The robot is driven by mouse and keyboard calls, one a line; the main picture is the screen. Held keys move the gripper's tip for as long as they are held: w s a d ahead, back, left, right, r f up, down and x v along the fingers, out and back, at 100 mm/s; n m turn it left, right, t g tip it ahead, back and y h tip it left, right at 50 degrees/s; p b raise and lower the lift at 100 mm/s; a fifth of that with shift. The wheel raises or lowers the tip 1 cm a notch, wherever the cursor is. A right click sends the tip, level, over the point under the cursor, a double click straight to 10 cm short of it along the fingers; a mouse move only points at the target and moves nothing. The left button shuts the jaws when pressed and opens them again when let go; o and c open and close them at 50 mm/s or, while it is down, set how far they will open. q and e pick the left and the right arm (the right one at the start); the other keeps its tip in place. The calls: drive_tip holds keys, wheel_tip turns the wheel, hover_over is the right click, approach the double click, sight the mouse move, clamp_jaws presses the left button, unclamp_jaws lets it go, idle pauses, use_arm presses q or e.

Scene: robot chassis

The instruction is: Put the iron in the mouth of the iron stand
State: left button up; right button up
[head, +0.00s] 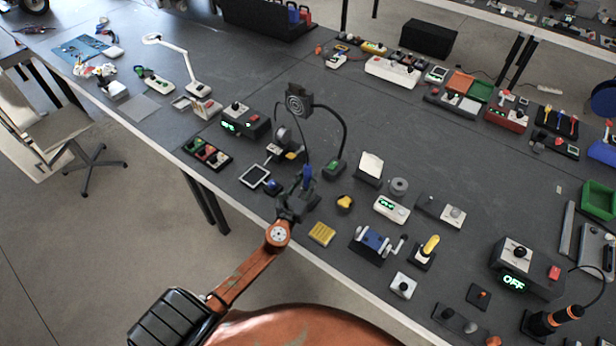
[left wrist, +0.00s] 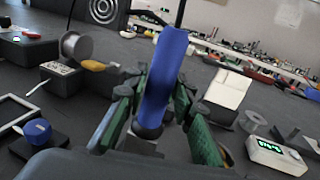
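The iron (head: 307,173) has a blue handle and stands nearly upright near the table's front edge. A thin dark cable rises from its top. In the left wrist view its blue handle (left wrist: 165,75) stands between the two green-padded fingers. My left gripper (head: 298,197) is closed around the handle; the fingertips look in contact with both sides. Another iron with orange bands (head: 565,315) leans in a black base at the lower right. My right gripper is not in view.
A lamp-like gooseneck fan (head: 300,104) rises just behind the iron. A yellow block (head: 322,233) and a yellow-topped button (head: 345,202) lie to the right. Small gaps separate these things.

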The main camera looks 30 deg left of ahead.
use_arm(q)
drive_tip(key=o, duration=0.4)
drive_tip(key=shift+c, duration=0.2)
drive_tip(key=shift+s, duration=0.1)
drive_tip(key=s+d, duration=0.2)
drive_tip(key=s, duration=0.9)
drive_tip(key=shift+s+d, duration=0.15)
drive_tip(key=shift+s, duration=0.15)
wheel_tip(320, 180, up, 10)
drive_tip(key=p, duration=1)
